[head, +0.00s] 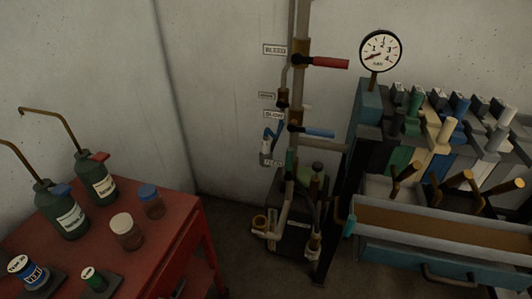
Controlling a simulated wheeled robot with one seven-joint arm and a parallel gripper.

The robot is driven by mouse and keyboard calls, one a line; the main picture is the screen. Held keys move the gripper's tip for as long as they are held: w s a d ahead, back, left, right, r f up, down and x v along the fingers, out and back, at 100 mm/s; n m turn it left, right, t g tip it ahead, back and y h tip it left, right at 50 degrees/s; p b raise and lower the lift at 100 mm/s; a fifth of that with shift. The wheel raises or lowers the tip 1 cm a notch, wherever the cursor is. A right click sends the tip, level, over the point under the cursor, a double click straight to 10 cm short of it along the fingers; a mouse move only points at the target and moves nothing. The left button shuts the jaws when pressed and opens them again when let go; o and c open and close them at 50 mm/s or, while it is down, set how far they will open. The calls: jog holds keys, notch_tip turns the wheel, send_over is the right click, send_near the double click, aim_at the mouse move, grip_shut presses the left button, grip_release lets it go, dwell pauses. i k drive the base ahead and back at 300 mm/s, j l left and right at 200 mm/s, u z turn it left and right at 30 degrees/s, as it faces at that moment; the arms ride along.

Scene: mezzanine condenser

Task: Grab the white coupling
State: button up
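I cannot pick out the white coupling with certainty. Whitish pipe fittings show low in the middle, at a dark box (293,236) on the floor: a pale elbow with a brass-coloured ring (259,222) on the left and a pale fitting (314,243) on the right. A small whitish piece (266,147) also hangs by the vertical pipe, below a blue part. These pieces are small and dim. My gripper is not in view.
A red cart (172,222) at left carries green bottles with bent spouts and several jars. A pipe stands at centre with a red handle (331,63) and a blue handle (319,134). A gauge (381,50) and a blue-drawered bench (400,253) stand right. Floor shows between cart and bench.

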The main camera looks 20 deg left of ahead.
aim_at(265, 141)
jog(key=i+l, duration=0.1)
jog(key=i, duration=0.2)
jog(key=i+l, duration=0.15)
jog(key=i, duration=0.2)
jog(key=i+u, duration=0.1)
jog(key=u, duration=1.65)
